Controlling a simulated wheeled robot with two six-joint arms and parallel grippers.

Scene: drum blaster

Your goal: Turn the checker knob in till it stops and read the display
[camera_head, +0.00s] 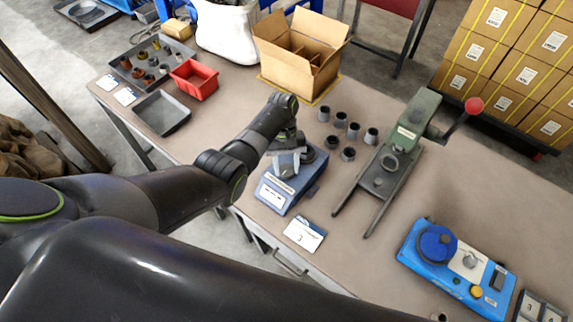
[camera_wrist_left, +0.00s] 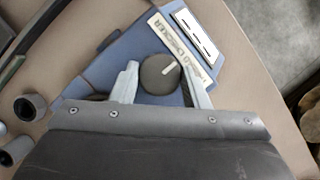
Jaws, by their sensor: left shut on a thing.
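The blue checker (camera_head: 301,191) sits on the table below my left gripper (camera_head: 287,160). In the left wrist view, the checker's body (camera_wrist_left: 118,53) carries a round dark grey knob (camera_wrist_left: 158,77) with a white pointer line aimed to the upper right. The fingers of my left gripper (camera_wrist_left: 160,86) are shut on the knob, one on each side. A white display panel (camera_wrist_left: 194,33) with small dark marks lies beyond the CHECKER nameplate (camera_wrist_left: 177,49); I cannot make out a reading. In the head view the gripper hides most of the knob. My right gripper is not in view.
A card marked 3 (camera_head: 304,234) lies in front of the checker. Several dark cylinders (camera_head: 340,120) stand behind it, near a green press (camera_head: 408,130) with a red-knobbed lever. A blue device (camera_head: 425,262) stands at right, and an open carton (camera_head: 297,62) behind.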

